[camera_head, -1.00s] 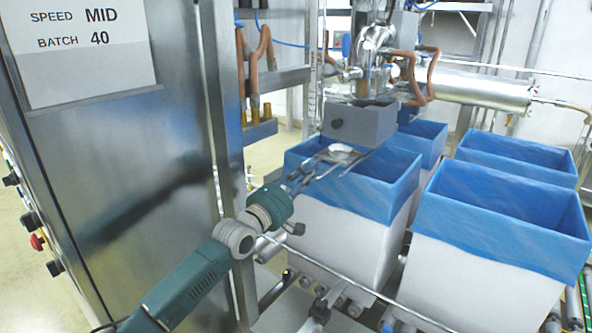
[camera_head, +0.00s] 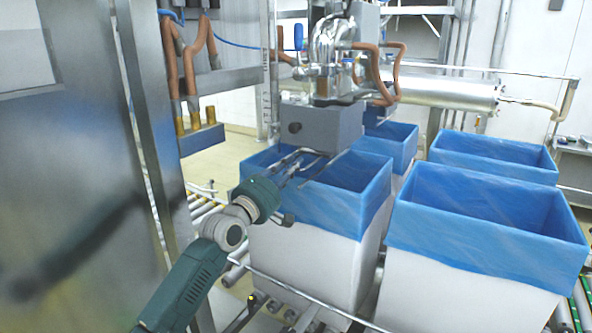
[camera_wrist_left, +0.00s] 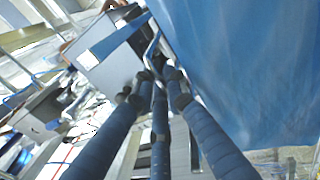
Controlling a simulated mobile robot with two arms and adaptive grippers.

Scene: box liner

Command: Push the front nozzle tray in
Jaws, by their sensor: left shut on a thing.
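The front nozzle tray (camera_head: 322,168) shows only as thin metal rails sticking out below the grey nozzle block (camera_head: 320,124), over the front-left blue-lined box (camera_head: 362,207). The rest of the tray is hidden under the block. My left gripper (camera_head: 300,157) reaches over the near left rim of this box, with its fingers at the front of the tray. It is shut on the tray's front metal part. In the left wrist view the fingers (camera_wrist_left: 158,82) converge on a thin metal bar, beside the blue liner (camera_wrist_left: 235,60). My right gripper is out of view.
Another blue-lined box (camera_head: 490,220) stands close on the right, with more lined boxes behind. A steel cabinet (camera_head: 80,180) and its post stand at left. Copper-coloured hoses (camera_head: 378,75) and a steel cylinder (camera_head: 440,90) are above. A rail runs along the boxes' front.

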